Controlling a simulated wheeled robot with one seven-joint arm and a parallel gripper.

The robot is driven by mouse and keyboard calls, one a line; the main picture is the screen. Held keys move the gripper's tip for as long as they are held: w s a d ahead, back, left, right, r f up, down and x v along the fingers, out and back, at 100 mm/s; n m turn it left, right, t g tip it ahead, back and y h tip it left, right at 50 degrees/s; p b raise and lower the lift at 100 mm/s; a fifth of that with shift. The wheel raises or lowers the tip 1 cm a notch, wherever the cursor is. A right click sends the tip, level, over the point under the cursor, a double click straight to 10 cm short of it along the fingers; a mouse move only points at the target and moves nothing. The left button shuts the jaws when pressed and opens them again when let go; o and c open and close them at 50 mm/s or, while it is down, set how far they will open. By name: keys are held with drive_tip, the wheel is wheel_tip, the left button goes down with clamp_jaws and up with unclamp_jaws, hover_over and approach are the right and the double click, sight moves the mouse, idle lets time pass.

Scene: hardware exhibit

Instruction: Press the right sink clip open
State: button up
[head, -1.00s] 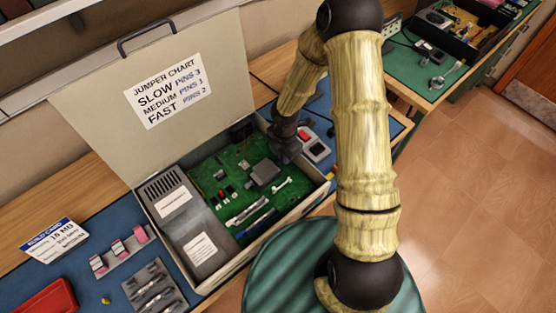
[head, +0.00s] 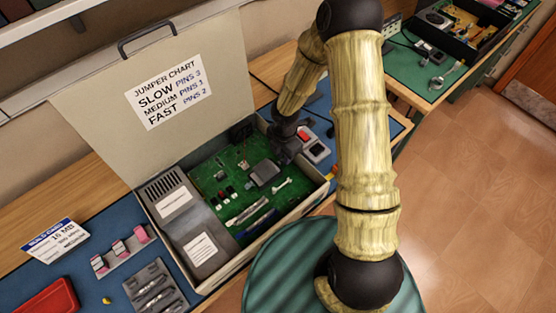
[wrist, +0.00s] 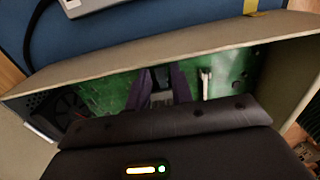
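The grey heat sink (head: 264,173) sits on the green circuit board (head: 208,180) inside the open case. A small pale lever-like piece (head: 283,187) lies just to its right; I take it for a sink clip. A pale upright piece (wrist: 206,84) shows right of the fingers in the wrist view; I cannot tell if it is the same one. My gripper (head: 284,157) points down into the case by the back right of the sink. In the wrist view its two purple fingers (wrist: 162,92) stand apart, with grey surface visible between them. Contact with a clip cannot be made out.
The case's front wall (head: 290,212) and raised lid with a jumper chart (head: 168,91) bound the board. A grey power-supply box (head: 186,220) fills the case's left side. A fan (wrist: 68,108) shows in the wrist view. A grey device with a red part (head: 315,148) stands right of the case.

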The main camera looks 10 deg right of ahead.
drive_tip(key=shift+r+p, duration=3)
drive_tip(key=shift+r, duration=0.3)
drive_tip(key=s+d+r+m+t, duration=0.1)
drive_tip(key=s+d+r+m, duration=0.1)
drive_tip(key=r+m, duration=0.5)
drive_tip(key=s+d+r+m, duration=0.3)
drive_tip(key=s+r+m, duration=0.2)
drive_tip(key=r+m, duration=0.2)
drive_tip(key=s+d+r+m+t, duration=0.1)
drive_tip(key=s+d+r+m, duration=0.1)
drive_tip(key=s+r+m, duration=0.2)
wheel_tip(320, 180, up, 4)
drive_tip(key=m, duration=0.6)
drive_tip(key=shift+s+d+f+m+t, duration=0.15)
drive_tip(key=shift+s+d+m+t, duration=0.15)
drive_tip(key=shift+m, duration=0.1)
